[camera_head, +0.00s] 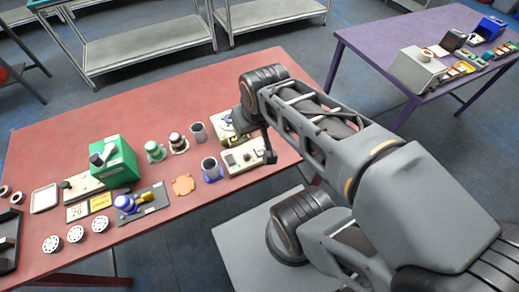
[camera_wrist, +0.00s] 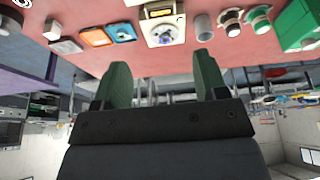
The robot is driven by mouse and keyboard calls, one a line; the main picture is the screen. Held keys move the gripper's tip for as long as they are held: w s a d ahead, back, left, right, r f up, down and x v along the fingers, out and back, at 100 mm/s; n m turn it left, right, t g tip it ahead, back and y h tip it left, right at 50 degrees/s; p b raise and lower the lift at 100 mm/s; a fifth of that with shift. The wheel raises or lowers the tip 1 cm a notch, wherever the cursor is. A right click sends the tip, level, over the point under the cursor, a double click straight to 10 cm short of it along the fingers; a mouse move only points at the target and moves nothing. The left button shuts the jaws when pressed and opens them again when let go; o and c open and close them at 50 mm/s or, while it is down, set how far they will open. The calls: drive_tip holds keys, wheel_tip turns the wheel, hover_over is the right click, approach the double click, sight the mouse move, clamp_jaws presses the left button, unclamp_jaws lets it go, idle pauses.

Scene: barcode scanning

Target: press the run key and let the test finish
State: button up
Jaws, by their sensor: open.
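In the head view, a beige instrument (camera_head: 243,158) with a dark panel and small controls sits at the red table's right part. A second pale device (camera_head: 222,122) stands behind it, partly hidden by my arm. My gripper (camera_head: 268,152) is beside the beige instrument, mostly hidden behind my wrist. In the wrist view, my gripper (camera_wrist: 162,74) shows two green fingers spread apart with nothing between them. Beyond them is a pale device (camera_wrist: 163,32) with a yellow display and a round dial. I cannot make out a run key or whether a finger touches anything.
The red table (camera_head: 70,150) also holds a green box (camera_head: 117,160), a blue-rimmed cup (camera_head: 211,169), a grey cup (camera_head: 198,132) and white discs (camera_head: 75,234). A purple table (camera_head: 375,45) stands at the back right. The red table's back left is clear.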

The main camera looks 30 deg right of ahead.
idle(0.3)
clamp_jaws()
idle(0.5)
idle(1.1)
